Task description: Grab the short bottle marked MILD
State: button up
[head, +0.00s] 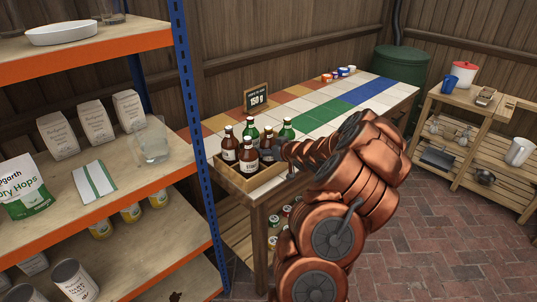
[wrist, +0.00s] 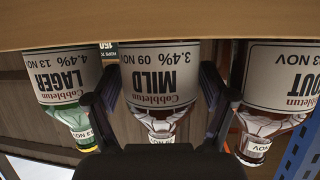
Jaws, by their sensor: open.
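The MILD bottle (wrist: 158,85) fills the middle of the wrist view, upside down there, with a white label reading MILD 3.4%. My gripper (wrist: 158,100) is open, with one dark finger on each side of this bottle. Whether the fingers touch the glass I cannot tell. In the head view the brown bottle (head: 267,147) at the crate's right side, in front of my gripper, appears to be it.
The LAGER bottle (wrist: 65,85) and the STOUT bottle (wrist: 275,85) flank it closely. The wooden crate (head: 246,186) holds several bottles at the bench's near end. A price sign (head: 257,98) stands behind. The steel shelf post (head: 197,140) is close on the left. The tiled bench top (head: 345,95) is mostly clear.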

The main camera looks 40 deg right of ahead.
jog(key=shift+c, duration=0.2)
jog(key=c, duration=1.5)
jog(key=shift+o, duration=0.2)
jog(key=shift+r, duration=0.1)
